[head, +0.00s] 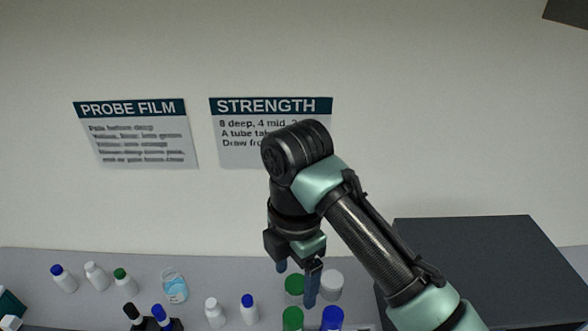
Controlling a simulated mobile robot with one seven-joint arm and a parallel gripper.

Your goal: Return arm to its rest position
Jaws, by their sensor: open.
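My arm reaches in from the lower right of the head view, bent at the elbow, with its end pointing down. My gripper (297,278) is open, with its dark blue fingers apart. It hangs over or in front of a group of capped containers at the bottom middle. These include a green cap (294,284), a white cap (332,282), a second green cap (292,318) and a blue cap (332,318). I see nothing held between the fingers. The exact gap between fingertips and caps is hard to tell.
Several small white bottles stand on the grey bench (215,280) to the left, with a clear labelled beaker (174,286) and dark blue-capped bottles (167,318). A large dark box (480,265) stands at right. Two signs, PROBE FILM (137,135) and STRENGTH (240,140), hang on the wall.

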